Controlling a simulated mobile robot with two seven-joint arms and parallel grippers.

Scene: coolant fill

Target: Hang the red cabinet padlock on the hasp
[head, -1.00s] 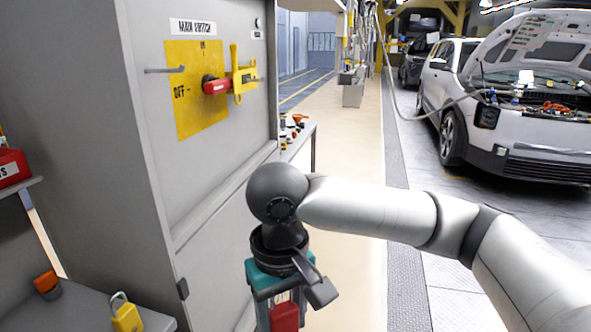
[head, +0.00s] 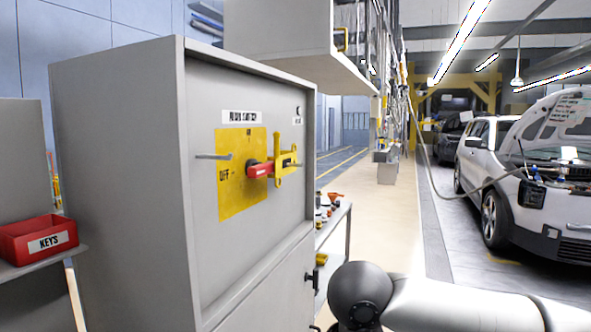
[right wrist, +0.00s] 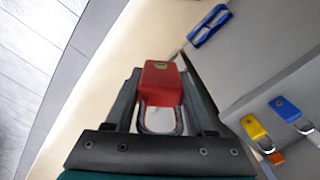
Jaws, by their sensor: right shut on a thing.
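The red padlock (right wrist: 160,84) is between the fingers of my right gripper (right wrist: 164,88) in the right wrist view. The gripper is shut on its body, and the metal shackle (right wrist: 160,122) points back toward the palm. In the head view the gripper and padlock are below the frame; only my right arm shows at bottom right. The yellow hasp (head: 287,155) is on the grey cabinet (head: 215,85), at the red switch handle (head: 261,170) over the yellow plate (head: 232,198). My left gripper is not in view.
A metal peg (head: 212,156) sticks out left of the handle. A red KEYS bin (head: 40,239) stands on a shelf at left. Yellow (right wrist: 254,128) and blue (right wrist: 284,107) padlocks show in the right wrist view. A cart (head: 338,235) stands behind the cabinet; the aisle is free.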

